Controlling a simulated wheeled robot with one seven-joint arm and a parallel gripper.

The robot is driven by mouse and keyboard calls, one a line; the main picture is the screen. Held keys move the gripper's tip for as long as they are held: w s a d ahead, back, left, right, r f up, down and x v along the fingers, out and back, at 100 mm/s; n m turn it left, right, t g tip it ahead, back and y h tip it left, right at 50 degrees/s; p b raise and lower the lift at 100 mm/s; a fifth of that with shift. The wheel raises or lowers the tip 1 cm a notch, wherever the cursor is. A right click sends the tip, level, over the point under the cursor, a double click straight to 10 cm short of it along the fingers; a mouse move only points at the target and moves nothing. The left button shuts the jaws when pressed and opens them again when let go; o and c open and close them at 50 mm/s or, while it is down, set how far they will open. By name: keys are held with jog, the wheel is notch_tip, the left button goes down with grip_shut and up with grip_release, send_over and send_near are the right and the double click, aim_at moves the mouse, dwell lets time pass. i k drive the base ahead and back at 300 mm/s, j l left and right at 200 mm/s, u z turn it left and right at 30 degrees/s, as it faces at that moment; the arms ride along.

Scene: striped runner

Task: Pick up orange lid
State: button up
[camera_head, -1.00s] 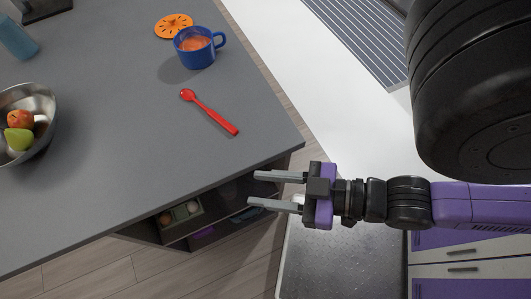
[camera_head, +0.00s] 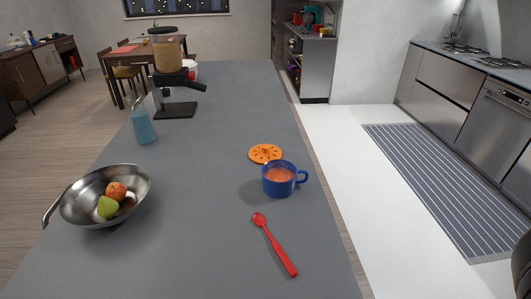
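A flat round orange lid (camera_head: 265,153) with dark cut-out marks lies on the grey counter. It is just behind a blue mug (camera_head: 278,180) that holds an orange-brown drink, and the mug stands close to its near edge. The far, left and right sides of the lid are clear. My gripper is not in this view. Only a dark piece at the lower right edge shows, which may be part of my arm.
A red spoon (camera_head: 274,244) lies in front of the mug. A steel pan (camera_head: 82,203) with a red and a green fruit stands at left. A blue bottle (camera_head: 143,127) and a blender-like machine (camera_head: 173,75) stand farther back. The counter (camera_head: 215,130) is clear between them.

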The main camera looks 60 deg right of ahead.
aim_at(261, 154)
jog(key=k+l, duration=0.15)
jog(key=l, duration=0.2)
jog(key=k+l, duration=0.1)
jog(key=l, duration=0.3)
jog(key=k+l, duration=0.15)
jog(key=l, duration=0.2)
jog(key=i+l+z, duration=0.15)
jog(key=l, duration=1.15)
jog(key=k, duration=0.05)
